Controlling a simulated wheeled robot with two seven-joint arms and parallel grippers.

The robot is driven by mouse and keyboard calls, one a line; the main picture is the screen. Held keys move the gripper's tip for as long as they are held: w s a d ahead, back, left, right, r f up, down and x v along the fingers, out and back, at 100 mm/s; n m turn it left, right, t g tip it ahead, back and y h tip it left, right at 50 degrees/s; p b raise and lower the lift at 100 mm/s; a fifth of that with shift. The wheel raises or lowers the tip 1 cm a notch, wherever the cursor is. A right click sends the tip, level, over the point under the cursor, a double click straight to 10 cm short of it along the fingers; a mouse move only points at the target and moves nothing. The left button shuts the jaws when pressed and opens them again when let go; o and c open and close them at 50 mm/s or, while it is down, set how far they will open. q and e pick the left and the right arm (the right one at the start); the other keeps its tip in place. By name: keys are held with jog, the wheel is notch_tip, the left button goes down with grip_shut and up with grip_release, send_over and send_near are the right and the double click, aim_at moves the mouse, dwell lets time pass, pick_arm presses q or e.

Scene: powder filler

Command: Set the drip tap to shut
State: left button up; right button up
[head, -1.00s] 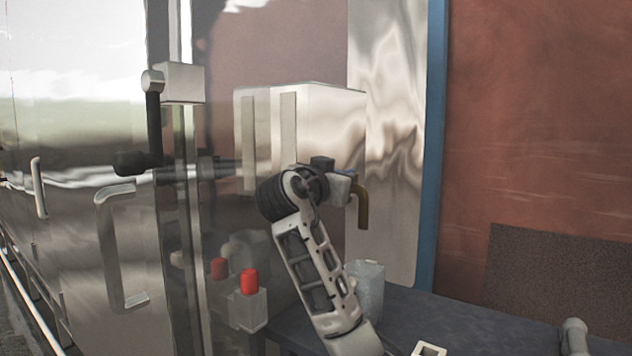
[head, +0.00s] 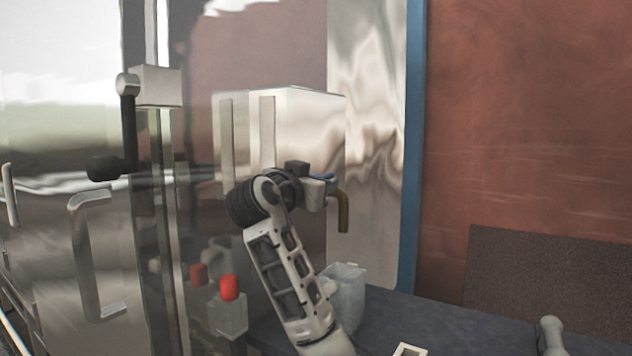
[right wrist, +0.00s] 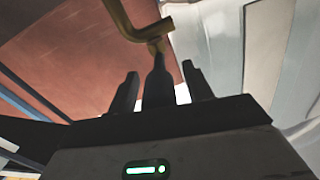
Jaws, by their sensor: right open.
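The drip tap has a bent brass spout (head: 343,212) at the right side of the bright metal box; the spout also crosses the top of the right wrist view (right wrist: 128,22). A small blue part (head: 325,177), perhaps its handle, shows just above the spout. My right gripper (head: 312,184) is at the tap, largely hidden by its own wrist. In the right wrist view its two dark fingers (right wrist: 160,88) stand apart, with a narrow dark piece between them just below the brass. I cannot tell whether they touch it. My left gripper is out of view.
A grey cup (head: 346,290) stands below the tap on the dark table (head: 400,318). A red button on a box (head: 229,288) is left of my forearm. A metal door handle (head: 92,258) and a dark crank (head: 128,135) are further left. A blue post (head: 411,150) stands right.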

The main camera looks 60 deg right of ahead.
jog(key=s+a, duration=0.1)
jog(key=a, duration=0.6)
jog(key=shift+s, duration=0.1)
